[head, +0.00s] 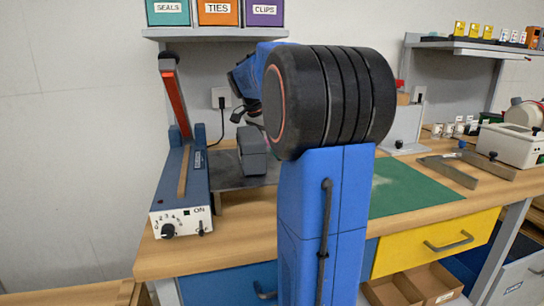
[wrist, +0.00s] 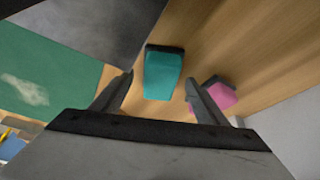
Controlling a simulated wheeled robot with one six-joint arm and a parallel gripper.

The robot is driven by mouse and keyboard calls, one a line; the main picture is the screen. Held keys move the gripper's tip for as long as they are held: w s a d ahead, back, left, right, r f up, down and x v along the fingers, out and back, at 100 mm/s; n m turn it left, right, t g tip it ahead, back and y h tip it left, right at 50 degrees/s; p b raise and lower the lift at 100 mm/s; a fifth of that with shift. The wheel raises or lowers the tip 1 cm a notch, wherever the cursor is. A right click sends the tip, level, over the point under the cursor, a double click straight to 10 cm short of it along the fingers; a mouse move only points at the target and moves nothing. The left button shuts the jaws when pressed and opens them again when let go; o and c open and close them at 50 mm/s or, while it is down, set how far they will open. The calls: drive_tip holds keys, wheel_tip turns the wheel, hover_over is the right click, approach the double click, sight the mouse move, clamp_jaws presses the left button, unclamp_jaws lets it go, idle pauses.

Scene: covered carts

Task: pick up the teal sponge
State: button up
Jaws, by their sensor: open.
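The teal sponge (wrist: 163,76) lies on the wooden bench top in the wrist view, with a dark edge along its far end. My gripper (wrist: 160,80) is open, and its two fingers stand apart on either side of the sponge's near part as seen from the wrist. Nothing is held. I cannot tell how far the fingertips are above the bench. In the head view the sponge is not visible; my own arm covers the middle of the bench.
A pink block (wrist: 222,96) with a dark edge lies beside the right finger. A green mat (head: 412,190) and a dark grey plate (wrist: 92,22) are on the bench. A blue sealer (head: 182,185) stands at the left, under a shelf (head: 205,33) of boxes.

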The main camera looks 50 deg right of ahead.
drive_tip(key=shift+d+f, duration=0.1)
drive_tip(key=shift+f, duration=0.2)
drive_tip(key=shift+c, duration=0.3)
drive_tip(key=c, duration=1.2)
drive_tip(key=shift+r, duration=0.1)
drive_tip(key=shift+s+d+r, duration=0.1)
drive_tip(key=shift+s+r, duration=0.05)
drive_tip(key=shift+r, duration=0.45)
drive_tip(key=s+d, duration=0.1)
drive_tip(key=s, duration=0.1)
drive_tip(key=s+d, duration=0.1)
drive_tip(key=s, duration=0.1)
drive_tip(key=s+d, duration=0.2)
drive_tip(key=s, duration=0.1)
drive_tip(key=r, duration=1.3)
drive_tip(key=shift+w+a+r, duration=0.1)
drive_tip(key=shift+w+r, duration=0.1)
drive_tip(key=shift+r, duration=0.15)
